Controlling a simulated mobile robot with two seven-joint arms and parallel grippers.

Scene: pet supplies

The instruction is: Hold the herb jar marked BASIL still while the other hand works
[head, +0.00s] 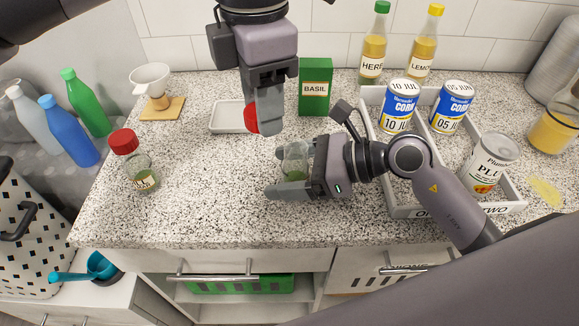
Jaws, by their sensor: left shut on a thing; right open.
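A clear glass jar (294,162) with green contents stands on the counter, between the fingers of my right gripper (280,171). The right gripper is open around it; I cannot tell whether a finger touches the glass. No readable label shows on this jar. My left gripper (262,118) is above and slightly left of the jar, pointing down. It is shut on a red round lid (250,117), partly hidden by the fingers. A green box (315,92) marked BASIL stands behind. Another jar (143,173) with a red lid stands at left, its label unreadable.
A white dish (229,117) lies behind the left gripper. Oil bottles (373,47) stand at the back. The counter's front left is clear.

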